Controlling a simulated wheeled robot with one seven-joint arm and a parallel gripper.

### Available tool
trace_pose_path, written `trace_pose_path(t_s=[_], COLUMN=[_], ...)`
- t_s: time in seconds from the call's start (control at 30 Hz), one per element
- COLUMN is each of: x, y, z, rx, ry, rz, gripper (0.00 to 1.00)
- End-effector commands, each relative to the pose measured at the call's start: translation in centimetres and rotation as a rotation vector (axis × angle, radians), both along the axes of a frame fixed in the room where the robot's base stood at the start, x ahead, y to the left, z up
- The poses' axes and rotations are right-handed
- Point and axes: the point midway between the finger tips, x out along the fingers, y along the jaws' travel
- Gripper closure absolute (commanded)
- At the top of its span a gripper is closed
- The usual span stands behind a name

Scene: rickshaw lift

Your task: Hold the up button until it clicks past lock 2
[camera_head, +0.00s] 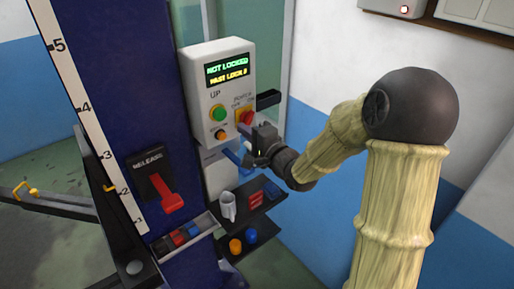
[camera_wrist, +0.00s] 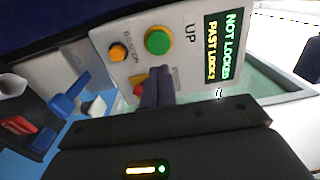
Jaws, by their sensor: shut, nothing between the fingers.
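The white control box (camera_head: 194,92) is on the blue column. Its display (camera_head: 228,72) reads "NOT LOCKED" in green and "PAST LOCK 2" in yellow. The green up button (camera_head: 218,113) is on the box's left side under "UP"; it also shows in the wrist view (camera_wrist: 158,40). My gripper (camera_head: 248,138) is in front of the box's lower right, below and right of the button. In the wrist view its dark fingers (camera_wrist: 157,82) are together and empty, apart from the green button in the picture. The button's depth cannot be told.
An orange button (camera_head: 221,134) and a red power knob (camera_head: 245,115) are near the green button. A red release lever (camera_head: 168,195) is on the column beside a numbered scale (camera_head: 78,90). A mug (camera_head: 228,206) stands on a shelf below the box.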

Motion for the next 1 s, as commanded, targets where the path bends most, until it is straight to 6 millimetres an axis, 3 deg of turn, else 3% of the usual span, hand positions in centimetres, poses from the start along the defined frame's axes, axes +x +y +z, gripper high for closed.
trace_pose_path(t_s=[0.2,0.33,1.0], x=[-3.8,-5.1,-5.5], y=[-1.5,-2.2,-2.7], z=[-0.5,-0.4,-0.4], rx=[-0.002,-0.001,-0.001], ry=[0.001,0.003,0.004], rz=[0.015,0.021,0.017], gripper=[1.00,1.00,1.00])
